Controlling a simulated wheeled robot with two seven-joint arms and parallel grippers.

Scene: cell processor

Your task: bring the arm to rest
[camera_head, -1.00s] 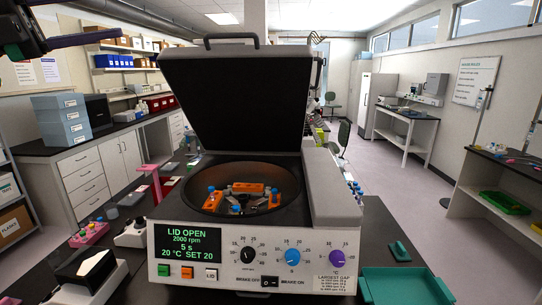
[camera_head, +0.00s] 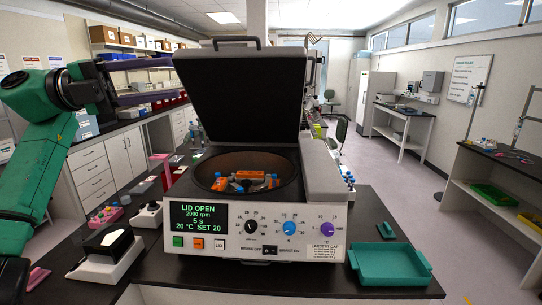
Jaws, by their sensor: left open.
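My left arm comes in from the left, green with a dark wrist. My left gripper (camera_head: 150,80) is at the upper left, with two long purple-grey fingers pointing right. It is open, with nothing seen between the fingers. It is above the bench, left of the raised centrifuge lid (camera_head: 240,95), and appears apart from it. The centrifuge (camera_head: 330,215) stands in the middle with its lid up. Its display reads LID OPEN. Orange buckets and blue-capped tubes (camera_head: 244,182) sit in its bowl. My right gripper is not in view.
A teal tray (camera_head: 390,263) and a small teal piece (camera_head: 386,230) are on the black bench at right. A pink rack (camera_head: 104,217) and a white device with a dark top (camera_head: 106,250) are at left. Bare bench lies in front of the centrifuge.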

